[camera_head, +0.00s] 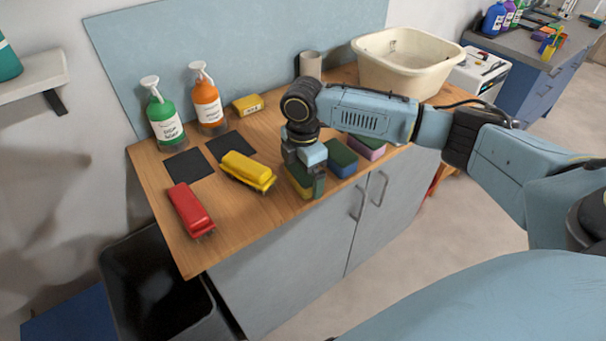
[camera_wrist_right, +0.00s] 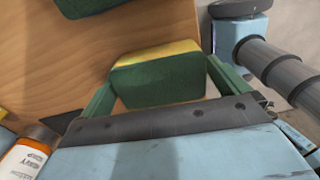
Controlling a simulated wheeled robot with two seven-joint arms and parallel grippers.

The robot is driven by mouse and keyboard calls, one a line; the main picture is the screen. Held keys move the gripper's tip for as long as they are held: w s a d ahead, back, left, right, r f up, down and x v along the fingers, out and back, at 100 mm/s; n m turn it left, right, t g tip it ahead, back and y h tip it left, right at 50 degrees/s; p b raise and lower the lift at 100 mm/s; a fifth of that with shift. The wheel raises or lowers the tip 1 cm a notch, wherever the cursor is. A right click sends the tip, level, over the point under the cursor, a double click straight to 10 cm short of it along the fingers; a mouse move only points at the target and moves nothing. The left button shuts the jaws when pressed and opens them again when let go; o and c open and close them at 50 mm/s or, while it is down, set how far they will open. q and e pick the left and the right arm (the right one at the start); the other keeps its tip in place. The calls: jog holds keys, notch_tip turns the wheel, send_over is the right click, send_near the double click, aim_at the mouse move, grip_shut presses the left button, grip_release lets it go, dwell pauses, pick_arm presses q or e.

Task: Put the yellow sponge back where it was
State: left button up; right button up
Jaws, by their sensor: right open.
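The yellow sponge (camera_head: 299,188) with a green top stands at the front edge of the wooden counter, partly hidden by my right gripper (camera_head: 305,176). In the right wrist view the sponge (camera_wrist_right: 160,76) shows its green face and a strip of yellow between the two green fingers of my right gripper (camera_wrist_right: 163,88). That gripper is open, with a finger on either side of the sponge; I cannot tell if they touch it. My left gripper is not in view.
A blue sponge (camera_head: 341,160) and a pink sponge (camera_head: 367,148) stand to the right. A yellow brush (camera_head: 248,170), red brush (camera_head: 190,210) and two dark squares (camera_head: 188,164) lie left. Bottles (camera_head: 207,105) and a yellow box (camera_head: 248,103) stand behind; a basin (camera_head: 408,75) is far right.

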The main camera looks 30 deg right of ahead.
notch_tip(320, 180, up, 13)
jog(key=p, duration=0.1)
jog(key=shift+r+p, duration=0.2)
jog(key=shift+p, duration=0.2)
jog(key=shift+f, duration=0.1)
